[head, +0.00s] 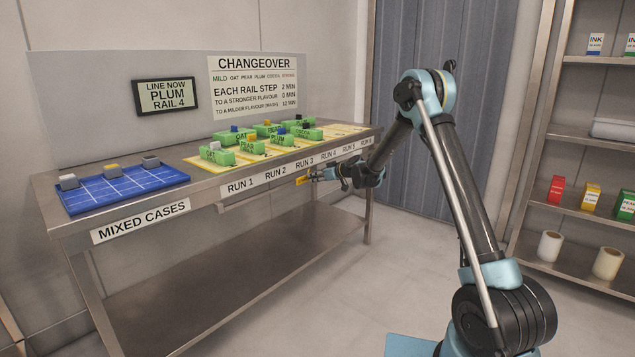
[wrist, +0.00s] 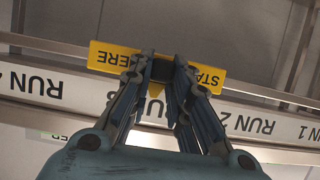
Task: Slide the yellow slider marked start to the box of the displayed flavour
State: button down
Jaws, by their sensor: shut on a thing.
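The yellow slider (wrist: 103,57), lettered START HERE and upside down in the wrist view, sits on the front rail of the bench. It also shows in the head view (head: 301,180) below the RUN 3 label. My gripper (wrist: 162,68) is shut on the slider's dark middle part. In the head view my gripper (head: 311,177) reaches the rail from the right. The display (head: 166,95) reads LINE NOW PLUM RAIL 4. Green flavour boxes stand on the bench, among them the PLUM box (head: 282,139) and the PEAR box (head: 250,147).
The rail's label strip (head: 270,175) carries RUN labels, with RUN 2 right and RUN 4 left in the wrist view. A CHANGEOVER sign (head: 254,86) hangs behind. A blue tray (head: 125,192) holds small blocks at the left. A stocked shelf (head: 590,205) stands at the right.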

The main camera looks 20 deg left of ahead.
jog(key=shift+w+d, duration=0.2)
jog(key=shift+w, duration=0.25)
jog(key=c, duration=1.5)
grip_release()
jog(key=v, duration=1.2)
jog(key=shift+f, duration=0.1)
jog(key=shift+d, duration=0.1)
